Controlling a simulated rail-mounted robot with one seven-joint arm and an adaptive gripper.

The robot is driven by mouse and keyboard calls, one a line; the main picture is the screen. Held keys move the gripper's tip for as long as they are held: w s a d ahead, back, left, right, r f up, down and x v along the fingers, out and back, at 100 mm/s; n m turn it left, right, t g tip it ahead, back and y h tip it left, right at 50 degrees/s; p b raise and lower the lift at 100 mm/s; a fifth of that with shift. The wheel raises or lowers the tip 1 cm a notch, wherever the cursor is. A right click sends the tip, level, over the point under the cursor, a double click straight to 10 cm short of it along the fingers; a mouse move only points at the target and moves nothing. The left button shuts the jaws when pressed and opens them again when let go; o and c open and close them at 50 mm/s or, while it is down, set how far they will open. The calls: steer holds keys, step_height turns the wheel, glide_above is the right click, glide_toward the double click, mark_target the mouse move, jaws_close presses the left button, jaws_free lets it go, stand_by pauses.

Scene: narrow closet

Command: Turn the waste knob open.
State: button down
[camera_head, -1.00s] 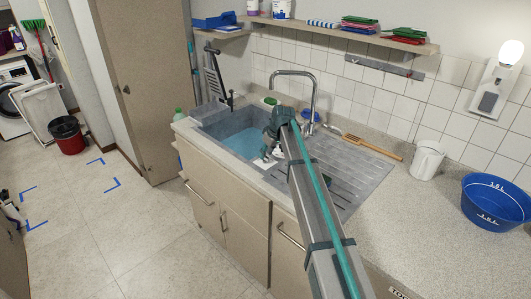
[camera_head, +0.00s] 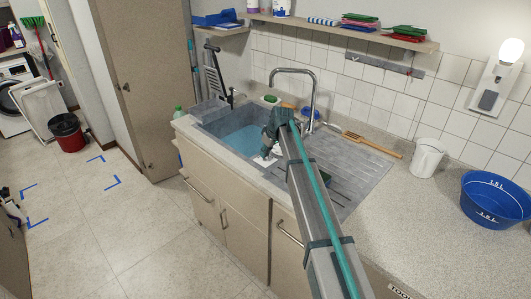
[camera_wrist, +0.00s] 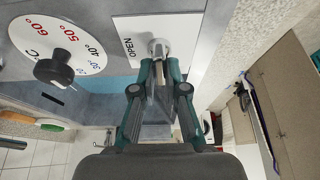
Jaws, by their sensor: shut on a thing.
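The waste knob (camera_wrist: 158,46) is a small light metal knob on a white plate (camera_wrist: 130,32) marked OPEN, at the top middle of the wrist view. My gripper (camera_wrist: 159,70) points at it, with its two fingers shut on the knob from either side. The fingertips partly cover the knob, so its exact turn angle is hard to tell. In the head view my gripper (camera_head: 268,148) is over the near right edge of the sink basin (camera_head: 242,140), and my arm hides the knob there.
A black knob (camera_wrist: 54,70) on a round temperature dial (camera_wrist: 78,42) sits close on the left in the wrist view. The sink holds bluish water. A tall faucet (camera_head: 312,95) stands behind. A brush (camera_head: 372,145), white jug (camera_head: 427,160) and blue tub (camera_head: 495,202) are on the counter.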

steer(key=m+h+b, duration=0.1)
steer(key=m, duration=0.2)
steer(key=shift+f+m+t+b, duration=0.1)
steer(key=shift+m+t+b, duration=0.2)
steer(key=shift+t, duration=0.1)
steer(key=m+h, duration=0.1)
steer(key=m, duration=0.1)
steer(key=m+h+b, duration=0.1)
steer(key=m, duration=0.2)
steer(key=shift+a+t, duration=0.1)
steer(key=shift+t, duration=0.2)
steer(key=m+h+b, duration=0.1)
steer(key=m+h, duration=0.1)
steer(key=m, duration=0.3)
steer(key=shift+b, duration=0.4)
steer(key=shift+m+g+h+b, duration=0.6)
steer(key=shift+m+h, duration=0.1)
steer(key=shift+m, duration=1.4)
steer(key=c, duration=1.2)
jaws_free()
steer(key=v, duration=1.2)
